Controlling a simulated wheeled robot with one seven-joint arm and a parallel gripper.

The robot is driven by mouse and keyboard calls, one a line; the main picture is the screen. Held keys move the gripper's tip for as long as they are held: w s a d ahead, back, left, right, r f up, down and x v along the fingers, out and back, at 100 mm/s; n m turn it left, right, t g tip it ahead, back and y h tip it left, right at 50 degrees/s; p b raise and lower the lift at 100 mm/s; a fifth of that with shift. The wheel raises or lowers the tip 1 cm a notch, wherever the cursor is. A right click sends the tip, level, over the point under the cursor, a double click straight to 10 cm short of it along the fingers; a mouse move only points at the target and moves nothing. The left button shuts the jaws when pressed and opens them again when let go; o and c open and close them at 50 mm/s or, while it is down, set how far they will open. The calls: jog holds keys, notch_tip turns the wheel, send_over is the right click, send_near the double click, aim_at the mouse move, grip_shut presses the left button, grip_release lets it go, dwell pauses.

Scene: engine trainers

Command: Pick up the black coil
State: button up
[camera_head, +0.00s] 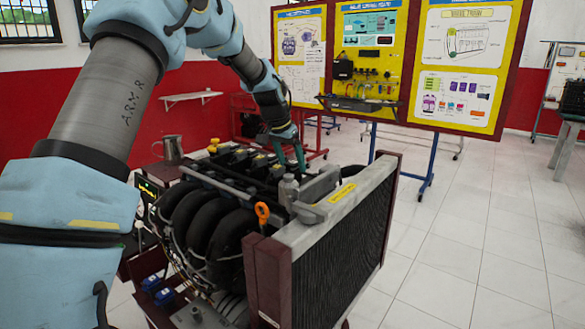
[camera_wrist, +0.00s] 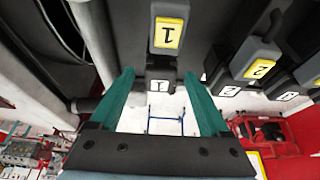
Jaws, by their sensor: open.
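Several black coils sit in a row on top of the engine (camera_head: 205,225) in the head view. In the wrist view, a black coil with a yellow "1" label (camera_wrist: 168,14) lies just beyond my fingertips, between their lines. A dark block with a white "1" label (camera_wrist: 160,85) shows between the fingers. Another black coil with a yellow "2" label (camera_wrist: 254,58) is to the right. My gripper (camera_wrist: 159,76) has two teal fingers spread apart, with no clear grip on anything.
A radiator (camera_head: 335,240) stands at the engine's front right. A metal jug (camera_head: 172,150) stands behind the engine at left. An orange dipstick handle (camera_head: 262,212) sticks up near the radiator. Display boards (camera_head: 465,60) stand behind.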

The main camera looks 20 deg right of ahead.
grip_shut()
dwell(0.5)
